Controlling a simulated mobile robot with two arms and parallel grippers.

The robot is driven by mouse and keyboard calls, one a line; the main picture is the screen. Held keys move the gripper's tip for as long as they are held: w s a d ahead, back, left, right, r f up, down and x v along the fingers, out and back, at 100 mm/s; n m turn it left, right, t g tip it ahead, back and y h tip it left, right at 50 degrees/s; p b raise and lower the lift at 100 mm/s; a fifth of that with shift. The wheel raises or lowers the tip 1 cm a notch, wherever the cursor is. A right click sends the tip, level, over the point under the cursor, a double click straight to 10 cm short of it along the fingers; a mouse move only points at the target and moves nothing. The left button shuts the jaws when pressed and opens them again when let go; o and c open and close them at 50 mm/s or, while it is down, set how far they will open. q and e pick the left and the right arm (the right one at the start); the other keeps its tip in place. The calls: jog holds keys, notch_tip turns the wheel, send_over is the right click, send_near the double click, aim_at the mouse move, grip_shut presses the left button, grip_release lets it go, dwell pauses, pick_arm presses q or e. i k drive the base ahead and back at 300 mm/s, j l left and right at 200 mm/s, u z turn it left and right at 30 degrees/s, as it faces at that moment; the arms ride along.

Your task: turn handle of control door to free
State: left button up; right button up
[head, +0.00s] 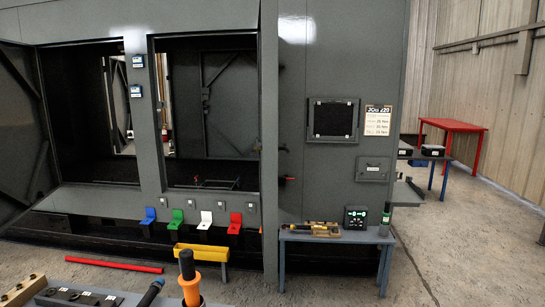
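A large grey enclosure (348,205) fills the middle of the head view. A grey door (268,130) stands open, nearly edge-on, at the right side of the middle opening. A small red handle-like part (288,178) sticks out just right of this door's edge. Which door it belongs to, and how it is turned, is too small to tell. To the right, the front carries a black square window (333,119) and a small grey panel (373,169). Neither of my grippers is in view.
A small grey-blue table (300,236) with tools and a black display box (356,217) stands before the right part. Coloured brackets (205,220) line the lower front. A yellow bin (200,257), a red bar (114,264) and an orange-and-black tool (190,285) are nearer. Floor is clear at right.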

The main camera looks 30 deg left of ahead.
aim_at(285, 148)
jog(key=i+l+u, duration=0.2)
jog(key=i+u, duration=0.25)
jog(key=i+l+u, duration=0.2)
jog(key=u, duration=0.3)
jog(key=i+l+u, duration=0.2)
jog(key=l+u, duration=0.25)
